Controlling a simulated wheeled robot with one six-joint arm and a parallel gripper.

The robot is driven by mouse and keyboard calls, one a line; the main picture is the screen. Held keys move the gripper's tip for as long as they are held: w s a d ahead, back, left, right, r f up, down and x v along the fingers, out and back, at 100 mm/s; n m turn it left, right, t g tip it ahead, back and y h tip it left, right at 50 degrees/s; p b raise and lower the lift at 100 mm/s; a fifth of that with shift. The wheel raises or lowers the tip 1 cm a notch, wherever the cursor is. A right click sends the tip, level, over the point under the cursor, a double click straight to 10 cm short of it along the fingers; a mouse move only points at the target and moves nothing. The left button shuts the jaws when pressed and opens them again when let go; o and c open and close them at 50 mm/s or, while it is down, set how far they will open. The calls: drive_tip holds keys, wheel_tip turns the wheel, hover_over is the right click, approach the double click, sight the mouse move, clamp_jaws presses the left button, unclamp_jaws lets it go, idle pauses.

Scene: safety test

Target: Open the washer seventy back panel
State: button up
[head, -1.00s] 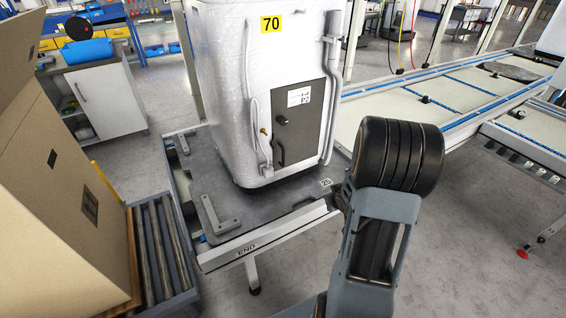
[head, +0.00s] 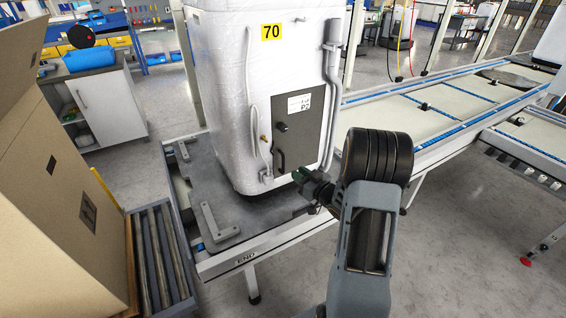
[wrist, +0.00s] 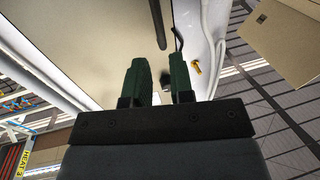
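The white washer (head: 222,90) with a yellow "70" label (head: 271,31) stands on a grey platform. Its grey back panel (head: 313,115) looks closed, with a round knob and a dark bar handle (head: 281,160) low on its left side. My gripper (head: 307,180) is at the panel's lower right, below and right of the handle. In the wrist view, its two green fingers (wrist: 160,82) stand apart with a gap between them. The panel (wrist: 85,40) fills the upper left there, and a dark bar (wrist: 157,22) lies beyond the fingertips. I cannot tell whether the fingers touch anything.
A brass fitting (wrist: 195,68) and white hose (wrist: 213,25) lie right of the fingers. A grey pipe (head: 331,90) runs beside the panel. A cardboard box (head: 60,190) stands at left by rollers (head: 158,250). A conveyor (head: 430,115) extends right.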

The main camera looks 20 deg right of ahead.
sight(283, 171)
drive_tip(key=x, duration=0.8)
drive_tip(key=shift+w, duration=0.35)
drive_tip(key=shift+c, duration=0.2)
clamp_jaws()
